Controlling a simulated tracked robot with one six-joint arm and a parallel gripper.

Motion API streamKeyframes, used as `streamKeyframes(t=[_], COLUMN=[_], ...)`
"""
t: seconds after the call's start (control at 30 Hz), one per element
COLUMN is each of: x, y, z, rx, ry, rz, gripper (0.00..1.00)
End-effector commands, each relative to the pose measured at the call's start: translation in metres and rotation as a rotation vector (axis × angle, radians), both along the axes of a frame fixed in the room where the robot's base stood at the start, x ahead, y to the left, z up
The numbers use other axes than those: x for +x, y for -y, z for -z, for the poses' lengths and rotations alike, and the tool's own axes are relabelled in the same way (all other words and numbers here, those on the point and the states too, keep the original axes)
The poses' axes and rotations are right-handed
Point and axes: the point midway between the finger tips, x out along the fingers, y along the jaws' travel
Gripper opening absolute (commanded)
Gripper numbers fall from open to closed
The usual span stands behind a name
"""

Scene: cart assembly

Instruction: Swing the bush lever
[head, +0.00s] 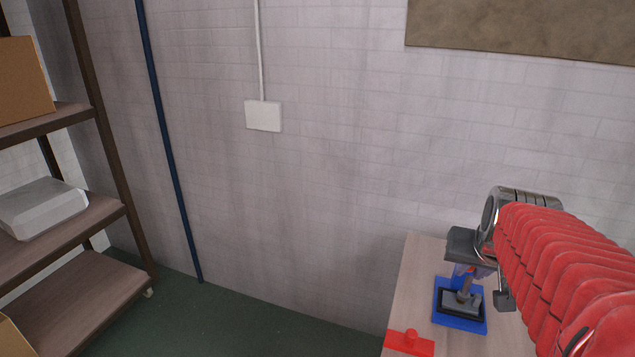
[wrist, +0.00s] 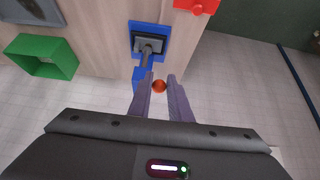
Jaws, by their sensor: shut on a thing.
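The bush lever has a blue base plate with a black and grey block on it, on the light wooden table. It shows in the head view (head: 461,319) and near the top of the wrist view (wrist: 149,42). A grey stem rises from the block toward my gripper. In the wrist view my gripper (wrist: 161,82) has its two pale fingers close around an orange-red ball, which seems to be the lever's knob. In the head view my gripper (head: 472,276) points down over the block, and the knob is mostly hidden by the fingers.
A red block with a round peg (head: 409,343) sits on the table front-left of the lever. In the wrist view a green open frame (wrist: 42,56) lies to the left. A wall stands behind the table, and shelves (head: 70,220) stand far left with floor between.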

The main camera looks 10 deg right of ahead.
Motion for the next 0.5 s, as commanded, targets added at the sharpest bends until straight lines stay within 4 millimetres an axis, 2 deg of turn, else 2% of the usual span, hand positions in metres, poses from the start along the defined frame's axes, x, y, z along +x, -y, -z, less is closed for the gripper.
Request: streamKeyframes(t=[0.5], x=[-0.01], y=[-0.005], z=[0.025], rx=[0.0], ry=[-0.005], rz=[0.002], gripper=[0.05])
